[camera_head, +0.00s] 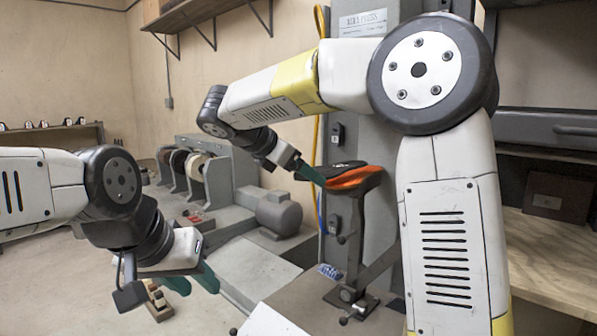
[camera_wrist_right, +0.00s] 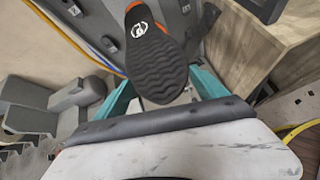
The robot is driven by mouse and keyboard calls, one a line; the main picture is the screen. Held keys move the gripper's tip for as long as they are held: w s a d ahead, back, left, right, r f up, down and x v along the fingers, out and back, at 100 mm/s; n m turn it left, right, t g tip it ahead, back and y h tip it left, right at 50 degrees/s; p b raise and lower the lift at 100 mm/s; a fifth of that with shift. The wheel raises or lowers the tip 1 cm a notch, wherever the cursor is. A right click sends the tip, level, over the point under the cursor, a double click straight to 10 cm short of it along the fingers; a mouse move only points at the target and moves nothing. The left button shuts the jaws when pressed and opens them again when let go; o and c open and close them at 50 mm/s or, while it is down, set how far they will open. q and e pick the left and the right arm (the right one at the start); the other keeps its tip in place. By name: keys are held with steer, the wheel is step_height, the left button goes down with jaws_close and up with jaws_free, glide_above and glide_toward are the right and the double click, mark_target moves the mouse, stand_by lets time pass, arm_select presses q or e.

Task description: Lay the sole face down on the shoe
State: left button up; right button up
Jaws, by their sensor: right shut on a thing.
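The sole is black with a wavy tread and a round white logo. In the right wrist view the sole (camera_wrist_right: 158,68) shows its tread to the camera, between the teal fingers of my right gripper (camera_wrist_right: 163,88). In the head view the sole (camera_head: 345,167) lies over the orange shoe (camera_head: 356,178), which is held up on a metal stand. I cannot tell whether sole and shoe touch. An orange edge shows behind the sole in the wrist view. My right gripper (camera_head: 312,174) is shut on the sole. My left gripper (camera_head: 194,281) is open and empty at lower left.
The shoe's stand (camera_head: 352,293) is fixed to a grey bench top in front of a grey machine column (camera_head: 370,100). A grey machine with wheels (camera_head: 208,170) and a motor (camera_head: 279,213) stands behind at left. A wooden worktop (camera_head: 550,255) is at right.

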mark_target(328, 169)
steer(key=w+d, duration=0.6)
steer(key=w+d+f, duration=0.1)
steer(key=w+d, duration=0.2)
steer(key=shift+f, duration=0.9)
steer(key=shift+s+a+r, duration=0.25)
steer(key=shift+s+a, duration=0.1)
steer(key=shift+f, duration=0.15)
stand_by(1.0)
steer(key=o, duration=1.9)
steer(key=shift+a, duration=0.1)
